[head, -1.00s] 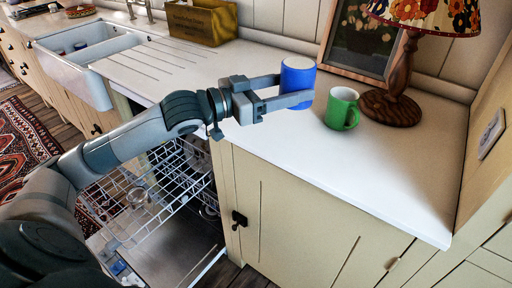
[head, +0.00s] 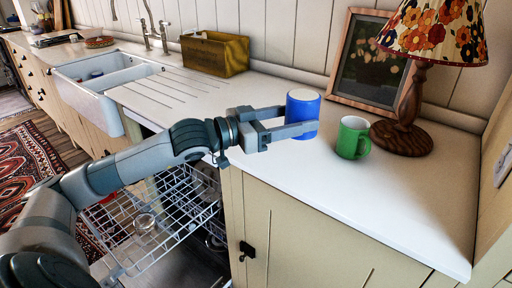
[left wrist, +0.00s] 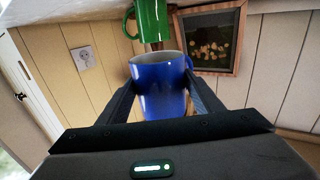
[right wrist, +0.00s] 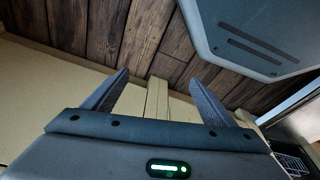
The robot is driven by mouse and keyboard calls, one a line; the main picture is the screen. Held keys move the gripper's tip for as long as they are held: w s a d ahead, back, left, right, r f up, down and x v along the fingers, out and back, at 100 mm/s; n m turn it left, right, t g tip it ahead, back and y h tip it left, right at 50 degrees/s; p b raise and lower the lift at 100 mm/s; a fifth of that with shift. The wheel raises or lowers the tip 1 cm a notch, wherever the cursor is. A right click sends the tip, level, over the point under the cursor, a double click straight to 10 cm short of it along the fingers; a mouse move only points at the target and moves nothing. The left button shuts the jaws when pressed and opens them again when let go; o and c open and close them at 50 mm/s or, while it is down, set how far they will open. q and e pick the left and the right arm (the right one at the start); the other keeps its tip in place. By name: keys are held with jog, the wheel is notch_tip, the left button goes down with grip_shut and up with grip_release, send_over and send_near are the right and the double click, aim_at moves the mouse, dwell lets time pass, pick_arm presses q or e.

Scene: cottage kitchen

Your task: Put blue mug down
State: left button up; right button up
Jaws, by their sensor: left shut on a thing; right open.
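The blue mug (head: 303,108) is upright at the white countertop (head: 400,200), beside the green mug (head: 352,138). My left gripper (head: 292,122) is shut on the blue mug, with a finger on either side of it. Whether the mug's base touches the counter I cannot tell. In the left wrist view the blue mug (left wrist: 160,88) sits between the fingers, with the green mug (left wrist: 150,20) beyond it. My right gripper (right wrist: 165,95) is open and empty in the right wrist view, with wooden floor and a cream cabinet front beyond it.
A lamp (head: 403,138) with a floral shade and a framed picture (head: 368,65) stand behind the mugs. A wooden box (head: 214,54) and the sink (head: 95,85) are to the left. The open dishwasher rack (head: 150,225) is below my left arm. The counter's front right is clear.

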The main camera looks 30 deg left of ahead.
pick_arm(q)
jog(key=a+f, duration=0.1)
jog(key=a, duration=0.1)
jog(key=s+a+f+p, duration=0.1)
jog(key=a+f, duration=0.1)
jog(key=a, duration=0.1)
jog(key=a+f, duration=0.2)
jog(key=a, duration=0.1)
jog(key=shift+s+a, duration=0.25)
jog(key=shift+s, duration=0.1)
jog(key=shift+s+a+f+p, duration=0.15)
jog(key=shift+a+f+p, duration=0.25)
jog(key=shift+a, duration=0.25)
pick_arm(e)
jog(key=shift+s+d+f, duration=0.1)
jog(key=shift+s+f, duration=0.05)
jog(key=shift+f, duration=1.1)
jog(key=shift+s+d+f, duration=0.1)
jog(key=shift+f, duration=1.1)
